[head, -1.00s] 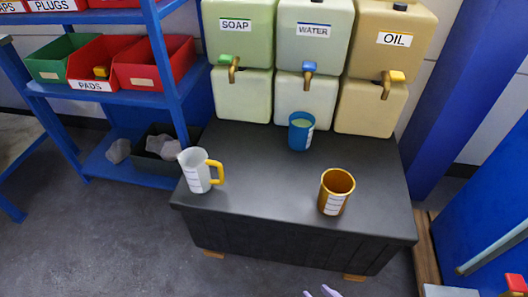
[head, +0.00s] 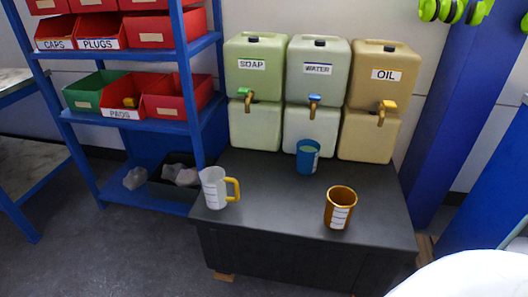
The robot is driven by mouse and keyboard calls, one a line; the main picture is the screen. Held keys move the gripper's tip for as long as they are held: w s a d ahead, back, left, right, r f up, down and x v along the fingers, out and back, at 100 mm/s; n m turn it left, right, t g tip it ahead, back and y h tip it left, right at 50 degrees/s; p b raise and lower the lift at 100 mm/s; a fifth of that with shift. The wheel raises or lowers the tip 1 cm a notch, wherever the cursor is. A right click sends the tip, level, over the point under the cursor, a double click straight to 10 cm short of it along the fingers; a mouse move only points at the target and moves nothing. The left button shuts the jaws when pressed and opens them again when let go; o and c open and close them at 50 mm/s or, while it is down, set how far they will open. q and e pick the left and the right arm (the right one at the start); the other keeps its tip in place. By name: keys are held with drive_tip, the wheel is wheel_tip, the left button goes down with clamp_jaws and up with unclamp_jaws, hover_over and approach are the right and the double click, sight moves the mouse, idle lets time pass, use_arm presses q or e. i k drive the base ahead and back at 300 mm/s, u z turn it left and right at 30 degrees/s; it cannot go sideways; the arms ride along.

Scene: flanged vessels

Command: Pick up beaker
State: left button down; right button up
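Three cup-like vessels with white graduated labels stand upright on a dark grey bench (head: 270,215); which one is the beaker I cannot tell for sure. An amber-brown one (head: 340,210) without a handle is at the right front. A blue one (head: 307,158) with pale contents stands at the back, below the water tap. A white jug (head: 214,188) with a yellow handle is at the left front edge. Neither gripper is in view.
Soap (head: 254,80), water (head: 319,80) and oil (head: 385,85) tanks with taps stand along the back of the bench. A blue shelf (head: 145,127) with red and green bins is at the left. A large white rounded shape fills the lower right corner. The bench middle is clear.

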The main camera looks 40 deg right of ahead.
sight(308, 150)
drive_tip(key=u, duration=0.2)
drive_tip(key=i, duration=0.85)
drive_tip(key=z, duration=0.25)
